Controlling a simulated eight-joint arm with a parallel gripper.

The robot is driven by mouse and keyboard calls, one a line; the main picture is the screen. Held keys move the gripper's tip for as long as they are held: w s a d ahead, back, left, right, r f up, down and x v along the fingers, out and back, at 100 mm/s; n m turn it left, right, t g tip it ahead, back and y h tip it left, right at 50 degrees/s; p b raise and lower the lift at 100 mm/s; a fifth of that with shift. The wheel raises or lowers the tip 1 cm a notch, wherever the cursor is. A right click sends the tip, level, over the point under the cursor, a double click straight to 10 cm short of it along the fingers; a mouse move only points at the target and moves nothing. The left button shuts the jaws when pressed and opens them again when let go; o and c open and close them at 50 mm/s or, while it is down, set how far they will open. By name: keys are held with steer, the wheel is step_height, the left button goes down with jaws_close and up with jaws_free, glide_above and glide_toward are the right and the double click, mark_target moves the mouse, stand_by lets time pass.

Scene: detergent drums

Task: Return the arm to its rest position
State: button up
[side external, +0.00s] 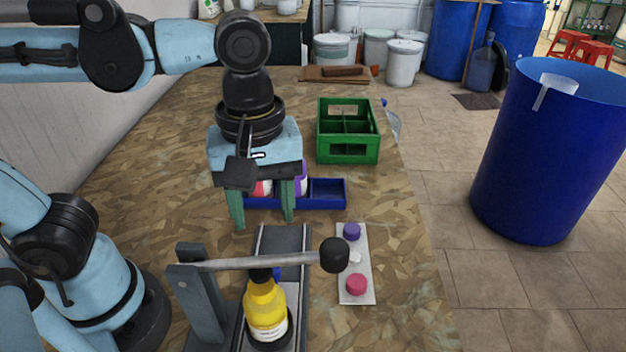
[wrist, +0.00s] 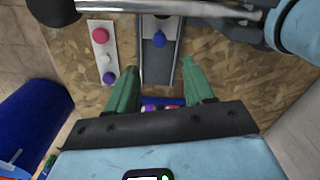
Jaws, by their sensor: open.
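My gripper (side external: 263,220) hangs fingers-down over the table, with its two green fingers apart and nothing between them. In the wrist view the fingers (wrist: 157,68) are also spread. Behind the fingers, in the side view, is a low blue tray (side external: 328,193). It holds a red-and-white item (side external: 263,189) and a purple item (side external: 301,180), both partly hidden by my gripper. Nearer the camera, a yellow bottle (side external: 266,307) stands upright on a grey track (side external: 287,241).
A lever (side external: 262,262) with a black knob crosses above the bottle. Beside the track, a pale strip (side external: 355,276) carries purple, white and red caps. A green crate (side external: 348,148) stands farther back. A large blue drum (side external: 545,155) stands on the floor at right. The table's left side is mostly bare.

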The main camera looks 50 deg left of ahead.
steer(key=w+a+f+m+t, duration=0.4)
steer(key=w+a+m+t, duration=0.3)
steer(key=a+m, duration=0.5)
steer(key=shift+w+a, duration=0.25)
steer(key=shift+w, duration=0.05)
